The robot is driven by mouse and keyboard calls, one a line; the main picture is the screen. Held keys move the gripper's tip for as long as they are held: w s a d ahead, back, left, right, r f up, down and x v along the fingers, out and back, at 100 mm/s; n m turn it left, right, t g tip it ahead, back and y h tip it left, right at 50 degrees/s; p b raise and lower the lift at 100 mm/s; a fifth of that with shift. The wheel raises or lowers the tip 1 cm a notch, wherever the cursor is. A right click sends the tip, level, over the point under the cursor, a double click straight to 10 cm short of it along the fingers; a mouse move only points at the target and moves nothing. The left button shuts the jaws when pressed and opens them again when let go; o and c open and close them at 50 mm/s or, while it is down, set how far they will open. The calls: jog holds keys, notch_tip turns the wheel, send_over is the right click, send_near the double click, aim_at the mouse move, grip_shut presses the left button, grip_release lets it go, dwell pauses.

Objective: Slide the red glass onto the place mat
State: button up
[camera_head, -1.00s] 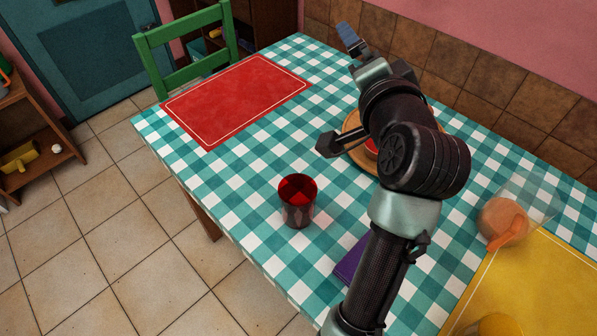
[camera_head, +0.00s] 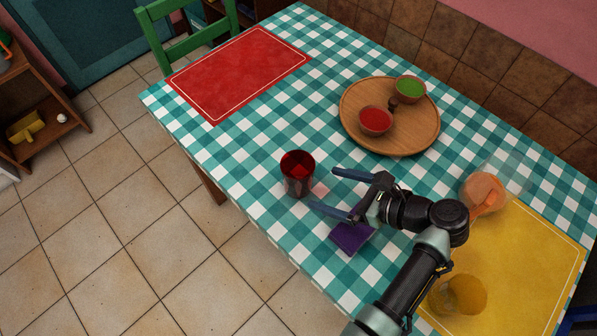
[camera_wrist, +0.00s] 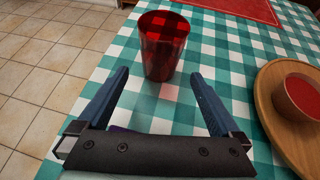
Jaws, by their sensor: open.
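The red glass (camera_head: 297,174) stands upright on the checked tablecloth near the table's left edge. The red place mat (camera_head: 241,72) with a pale border line lies flat at the far end of the table, apart from the glass. My gripper (camera_head: 322,190) is open and low over the table, its fingers pointing at the glass from the right. In the wrist view the glass (camera_wrist: 163,46) stands just beyond and between the two fingertips (camera_wrist: 160,73), with nothing between the fingers. Part of the red mat (camera_wrist: 232,8) shows at the top of that view.
A round wooden tray (camera_head: 412,141) holds a red-filled bowl (camera_head: 376,121) and a green-filled bowl (camera_head: 410,89). A purple cloth (camera_head: 352,237) lies under my gripper. A yellow mat (camera_head: 535,262) and a clear container with orange contents (camera_head: 483,192) are at right. Cloth between glass and red mat is clear.

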aim_at(311, 183)
jog(key=b+x, duration=0.2)
jog(key=x, duration=0.6)
jog(key=shift+w+a+f, duration=0.15)
jog(key=shift+a, duration=0.05)
